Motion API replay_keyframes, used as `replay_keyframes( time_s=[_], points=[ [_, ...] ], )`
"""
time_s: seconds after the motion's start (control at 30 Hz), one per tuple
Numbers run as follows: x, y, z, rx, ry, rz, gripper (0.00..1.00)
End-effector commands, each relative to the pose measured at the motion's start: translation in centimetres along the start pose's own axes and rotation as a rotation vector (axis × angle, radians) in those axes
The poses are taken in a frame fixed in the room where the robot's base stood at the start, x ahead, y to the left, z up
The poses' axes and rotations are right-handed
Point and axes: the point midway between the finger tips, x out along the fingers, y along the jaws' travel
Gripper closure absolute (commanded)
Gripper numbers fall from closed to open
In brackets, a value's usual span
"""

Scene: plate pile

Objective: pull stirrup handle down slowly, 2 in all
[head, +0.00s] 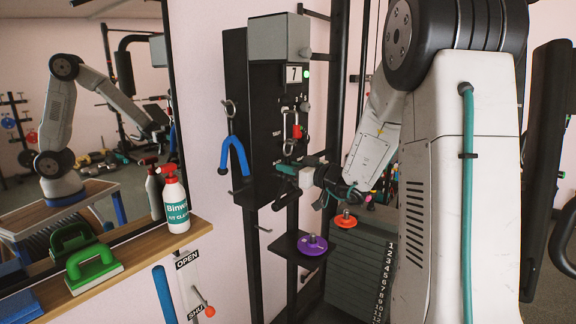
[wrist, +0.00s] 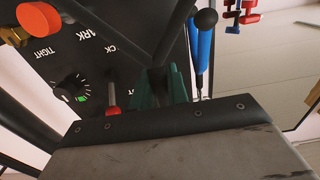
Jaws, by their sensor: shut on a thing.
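The stirrup handle is a dark triangular frame; its bars (wrist: 174,36) meet near my fingertips in the wrist view. My gripper (wrist: 162,88), with teal fingers, is shut on it, and the fingers hide the held part. In the head view my gripper (head: 288,172) is at the front of the black cable machine (head: 262,100), just below a red clip (head: 296,131) on a hook. The handle is small and partly hidden there.
A blue handle (head: 236,148) hangs left of my gripper. A purple disc (head: 312,245) lies on a dark shelf below, beside a numbered weight stack (head: 350,262). A wooden ledge (head: 140,247) at the left holds a spray bottle (head: 175,200) and a green-handled block (head: 93,268).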

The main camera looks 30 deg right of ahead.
Motion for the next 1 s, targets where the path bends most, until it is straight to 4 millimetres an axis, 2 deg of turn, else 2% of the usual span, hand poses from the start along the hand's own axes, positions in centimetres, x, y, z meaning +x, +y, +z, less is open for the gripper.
replay_keyframes(
  time_s=[0.17, 0.4, 0.77, 1.0],
  points=[
    [0.0, 0.0, 0.6, 0.004, -0.006, 0.000, 1.00],
    [-0.1, -0.1, 2.5, 0.006, -0.006, 0.000, 1.00],
    [0.0, -0.1, 2.7, 0.004, -0.005, 0.000, 1.00],
    [-0.1, -0.1, 4.5, 0.006, -0.006, 0.000, 1.00]
  ],
)
